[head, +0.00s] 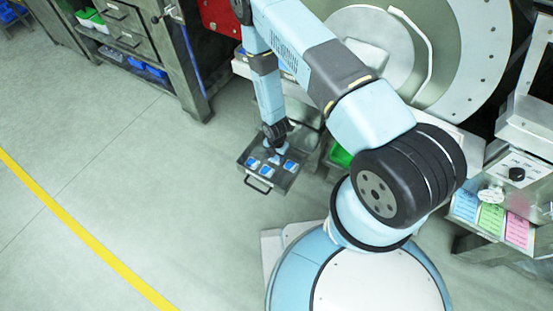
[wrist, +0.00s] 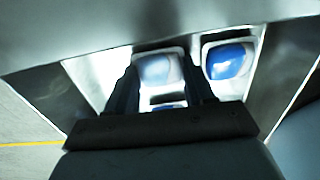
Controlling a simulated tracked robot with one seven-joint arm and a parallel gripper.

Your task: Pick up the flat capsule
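Several small blue-and-white capsules (head: 290,165) lie in an open metal drawer (head: 257,183) in the head view; I cannot tell there which is the flat one. My gripper (head: 274,148) points down over the back part of the drawer. In the wrist view, its two dark fingers (wrist: 160,62) stand apart, one on each side of a pale blue-and-white capsule (wrist: 156,70). I see no clear grip, and contact is hard to judge. A brighter blue capsule (wrist: 228,61) lies right of the fingers. Part of another blue piece (wrist: 168,106) shows between them, mostly hidden by the gripper body.
The drawer's metal walls (wrist: 88,80) rise close around the capsules. A large round drum (head: 455,50) stands behind my arm. A green bin (head: 340,155) is right of the drawer. The floor to the left is clear, with a yellow line (head: 70,222).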

